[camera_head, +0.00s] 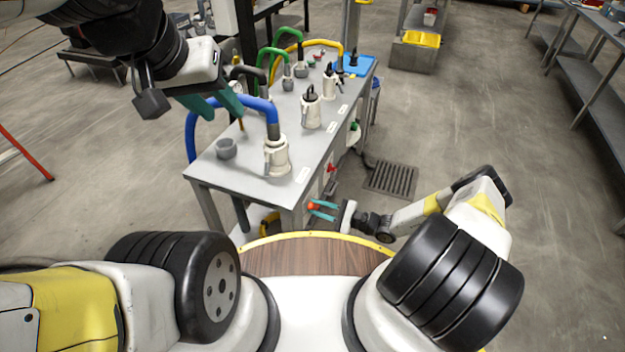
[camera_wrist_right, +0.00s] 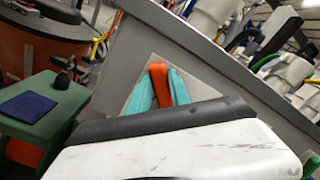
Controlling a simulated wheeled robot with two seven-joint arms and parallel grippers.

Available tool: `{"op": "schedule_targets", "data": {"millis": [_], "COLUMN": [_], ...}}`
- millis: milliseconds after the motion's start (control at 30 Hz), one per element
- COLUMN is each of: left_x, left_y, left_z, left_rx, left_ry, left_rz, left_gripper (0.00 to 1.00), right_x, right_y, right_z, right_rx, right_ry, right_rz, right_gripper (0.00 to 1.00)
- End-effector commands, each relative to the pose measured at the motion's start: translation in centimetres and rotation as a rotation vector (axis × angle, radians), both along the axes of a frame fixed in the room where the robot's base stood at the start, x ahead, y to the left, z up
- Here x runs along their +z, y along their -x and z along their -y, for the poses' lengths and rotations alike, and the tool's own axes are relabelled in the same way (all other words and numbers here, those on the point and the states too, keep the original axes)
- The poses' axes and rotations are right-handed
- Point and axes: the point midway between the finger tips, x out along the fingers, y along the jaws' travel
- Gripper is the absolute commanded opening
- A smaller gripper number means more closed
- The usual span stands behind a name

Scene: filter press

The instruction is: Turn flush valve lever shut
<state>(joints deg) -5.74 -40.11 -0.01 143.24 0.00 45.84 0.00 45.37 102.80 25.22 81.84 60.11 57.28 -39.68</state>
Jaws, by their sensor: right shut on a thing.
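An orange-red lever (camera_head: 313,206) is at the near end of the grey bench, low beside its front leg. My right gripper (camera_head: 321,210) has its teal fingers around this lever. In the right wrist view the orange lever (camera_wrist_right: 158,80) stands between the two teal fingers (camera_wrist_right: 160,88), in front of a grey panel. The valve body behind the lever is hidden. My left gripper (camera_head: 222,108) hangs over the left side of the bench near the blue hose, its teal fingers apart and nothing visible between them.
The grey bench (camera_head: 225,177) carries white couplings, a grey cup (camera_head: 227,148) and a blue hose (camera_head: 240,103). Another red handle (camera_head: 331,169) sits on its right side. A floor grate (camera_head: 391,179) lies to the right, with open floor beyond.

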Motion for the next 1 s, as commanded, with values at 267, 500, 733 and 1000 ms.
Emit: {"op": "schedule_targets", "data": {"millis": [267, 500, 733, 1000], "left_x": [0.0, 0.0, 0.0, 0.0], "left_y": [0.0, 0.0, 0.0, 0.0], "left_z": [0.0, 0.0, 0.0, 0.0], "left_rx": [0.0, 0.0, 0.0, 0.0], "left_ry": [0.0, 0.0, 0.0, 0.0], "left_rz": [0.0, 0.0, 0.0, 0.0], "left_gripper": [0.36, 0.36, 0.36, 0.36], "right_x": [-0.36, -0.41, -0.39, -0.28], "right_y": [0.08, 0.12, 0.13, 0.1], "right_z": [0.68, 0.69, 0.65, 0.58], "right_rx": [-0.001, -0.001, -0.001, 0.001], "right_ry": [0.02, 0.022, 0.022, 0.018], "right_rz": [0.038, 0.041, 0.04, 0.039], "right_gripper": [0.0, 0.0, 0.45, 0.45]}}
